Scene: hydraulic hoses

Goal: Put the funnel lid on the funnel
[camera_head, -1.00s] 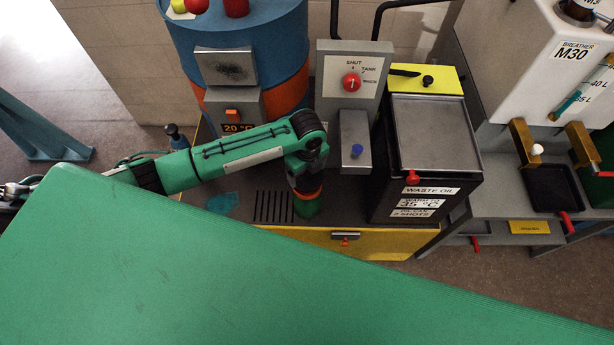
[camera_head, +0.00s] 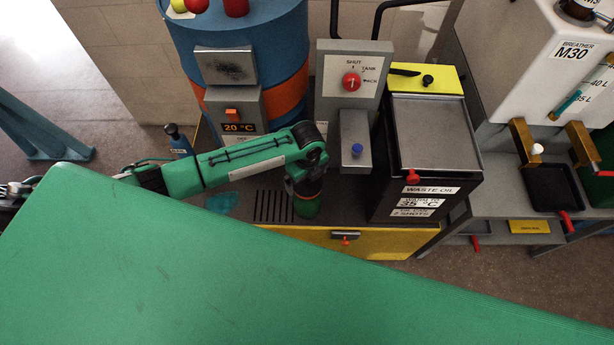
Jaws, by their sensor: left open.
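My left arm reaches in from the left and bends down at its wrist. My left gripper (camera_head: 307,204) points down over the dark top of the yellow-fronted cabinet (camera_head: 285,236), just right of its slotted grille (camera_head: 273,206). It is open, but I see it from above and my wrist hides most of it. A green part shows at its lower end, below an orange band; I cannot tell if this is gripper or another thing. I cannot make out the funnel or the funnel lid for certain. My right gripper is not in view.
A black waste oil box (camera_head: 424,204) stands close right of the gripper. A grey valve panel (camera_head: 332,90) and a blue and orange drum (camera_head: 284,60) stand behind. A small dark bottle (camera_head: 178,138) stands behind my arm.

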